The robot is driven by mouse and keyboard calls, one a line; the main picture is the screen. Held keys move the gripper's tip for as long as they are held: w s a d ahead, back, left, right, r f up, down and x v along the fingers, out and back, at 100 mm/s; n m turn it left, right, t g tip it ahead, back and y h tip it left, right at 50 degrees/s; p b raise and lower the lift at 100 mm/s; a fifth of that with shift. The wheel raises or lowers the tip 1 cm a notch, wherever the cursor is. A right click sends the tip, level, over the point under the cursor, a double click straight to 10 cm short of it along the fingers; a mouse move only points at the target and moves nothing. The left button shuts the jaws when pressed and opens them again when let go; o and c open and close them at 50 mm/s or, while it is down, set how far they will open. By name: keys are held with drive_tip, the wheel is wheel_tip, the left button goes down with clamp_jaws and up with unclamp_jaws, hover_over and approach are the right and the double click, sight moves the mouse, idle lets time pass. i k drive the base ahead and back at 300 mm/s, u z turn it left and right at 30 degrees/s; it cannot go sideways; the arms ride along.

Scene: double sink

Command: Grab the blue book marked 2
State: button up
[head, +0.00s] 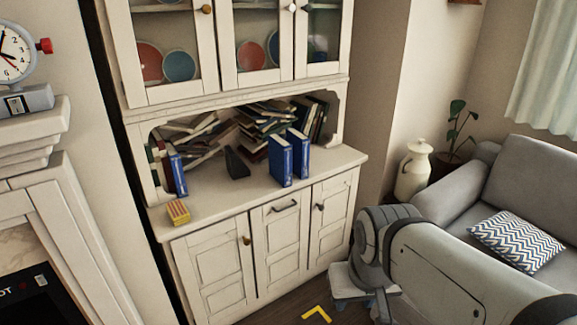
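Three blue books stand upright on the white cabinet's counter. One blue book (177,175) is at the left end of the open niche. The other two stand close together right of the middle, a front blue book (280,161) and a blue book just behind it to the right (299,154). Their markings are too small to read, so I cannot tell which is marked 2. My arm crosses the lower right, well apart from the books. I cannot make out my gripper's fingers in this view.
The white cabinet (217,258) has closed doors below and glass doors above. Piled books (262,120) fill the niche. A dark object (236,163) and a small yellow-red box (178,211) are on the counter. A grey sofa (535,185) stands right. The counter's front middle is clear.

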sight(280, 150)
drive_tip(key=u, duration=0.05)
drive_tip(key=i, duration=1)
drive_tip(key=z, duration=0.05)
